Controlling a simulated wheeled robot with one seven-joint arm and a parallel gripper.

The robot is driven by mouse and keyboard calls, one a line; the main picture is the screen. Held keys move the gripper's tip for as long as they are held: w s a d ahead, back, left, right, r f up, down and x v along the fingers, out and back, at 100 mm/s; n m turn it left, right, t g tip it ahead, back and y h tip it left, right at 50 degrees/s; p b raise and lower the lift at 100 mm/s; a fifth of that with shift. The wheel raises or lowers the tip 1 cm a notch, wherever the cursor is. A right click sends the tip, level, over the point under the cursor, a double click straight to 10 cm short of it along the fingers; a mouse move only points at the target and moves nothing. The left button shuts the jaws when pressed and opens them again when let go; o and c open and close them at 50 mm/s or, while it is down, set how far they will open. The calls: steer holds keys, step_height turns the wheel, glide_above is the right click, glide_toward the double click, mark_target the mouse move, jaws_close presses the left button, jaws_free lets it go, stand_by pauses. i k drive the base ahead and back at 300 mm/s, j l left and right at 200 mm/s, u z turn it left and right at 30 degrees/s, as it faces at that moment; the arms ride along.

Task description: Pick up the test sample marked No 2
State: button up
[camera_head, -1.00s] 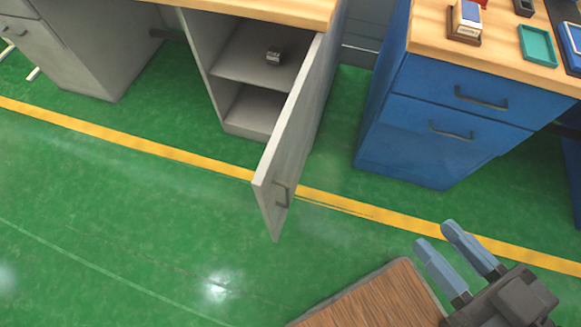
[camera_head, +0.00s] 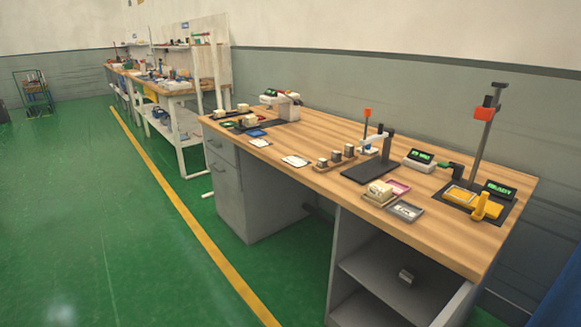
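A pale block (camera_head: 379,189) sits on a small wooden base near the desk's front edge. One small grey block (camera_head: 405,276) lies on the shelf inside the open cabinet below the desk. Any markings are too small to read, so I cannot tell which is test sample No 2. My gripper is not in this view.
The wooden desk (camera_head: 300,135) carries a dark stand (camera_head: 370,170), a white card (camera_head: 295,161), a grey tray (camera_head: 404,210) and a yellow device (camera_head: 486,207) at the right. The cabinet shelf (camera_head: 375,275) is open to the front. Green floor (camera_head: 110,220) is clear at left.

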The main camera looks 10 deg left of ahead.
mark_target(249, 121)
steer(key=i+j+u, duration=0.2)
steer(key=u, duration=0.25)
steer(key=i+j+u, duration=0.25)
steer(key=u, duration=0.15)
steer(key=i+j+u, duration=0.25)
steer(key=u, duration=0.2)
steer(key=i+j+u, duration=0.15)
steer(key=i+u, duration=0.5)
steer(key=i+z, duration=0.25)
steer(key=i+j+z, duration=0.2)
steer(key=i, duration=0.2)
steer(key=i+l+z, duration=0.2)
steer(key=i+z, duration=0.75)
steer(key=i+j+z, duration=0.2)
steer(key=i+z, duration=0.3)
steer(key=i+j+z, duration=0.2)
steer(key=i, duration=0.25)
steer(key=i+j+z, duration=0.15)
steer(key=i, duration=0.6)
